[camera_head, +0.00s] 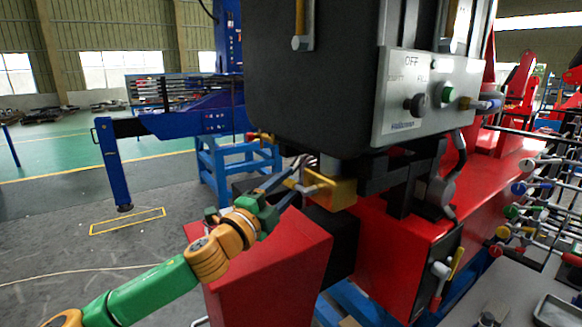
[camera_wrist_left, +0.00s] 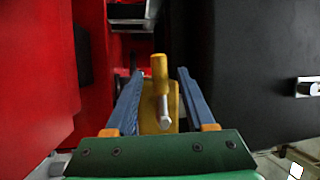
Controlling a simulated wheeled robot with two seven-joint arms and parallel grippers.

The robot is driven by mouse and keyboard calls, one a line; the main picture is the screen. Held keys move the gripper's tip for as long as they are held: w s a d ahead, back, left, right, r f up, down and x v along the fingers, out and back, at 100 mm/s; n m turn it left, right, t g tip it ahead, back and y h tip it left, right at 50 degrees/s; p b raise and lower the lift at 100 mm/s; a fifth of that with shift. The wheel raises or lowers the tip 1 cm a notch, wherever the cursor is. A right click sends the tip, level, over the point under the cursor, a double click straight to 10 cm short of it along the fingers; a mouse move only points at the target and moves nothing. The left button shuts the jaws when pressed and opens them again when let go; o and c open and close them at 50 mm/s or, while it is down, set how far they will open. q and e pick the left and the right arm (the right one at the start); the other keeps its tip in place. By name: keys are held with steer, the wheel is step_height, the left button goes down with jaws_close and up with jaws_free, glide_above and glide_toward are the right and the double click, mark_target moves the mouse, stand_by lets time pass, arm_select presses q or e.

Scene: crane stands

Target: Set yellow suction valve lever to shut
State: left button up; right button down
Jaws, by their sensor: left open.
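The yellow suction valve (camera_head: 341,191) sits under the large dark machine housing in the head view, its yellow lever (camera_head: 316,183) on the left side. In the left wrist view the yellow lever (camera_wrist_left: 160,70) ends in a silver tip, in front of the yellow valve body (camera_wrist_left: 149,112). My left gripper (camera_head: 297,172) is open at the valve. In the left wrist view its two blue fingers (camera_wrist_left: 160,80) stand on either side of the lever, with visible gaps. Whether a finger touches the valve cannot be told. My right gripper is not in view.
The dark housing (camera_head: 310,100) with a grey control panel (camera_head: 425,98) hangs just above the valve. A red machine body (camera_head: 270,265) lies below my left gripper. A blue stand (camera_head: 235,165) is behind. A rack of coloured levers (camera_head: 540,200) stands at the right.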

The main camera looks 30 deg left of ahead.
arm_select(q)
steer(key=shift+w+a+r, duration=0.1)
steer(key=shift+w+r, duration=0.25)
steer(key=shift+w, duration=0.15)
steer(key=shift+w+f+p, duration=0.15)
steer(key=shift+w+p, duration=0.15)
steer(key=shift+p, duration=0.1)
steer(key=shift+f, duration=0.1)
jaws_close()
stand_by(0.7)
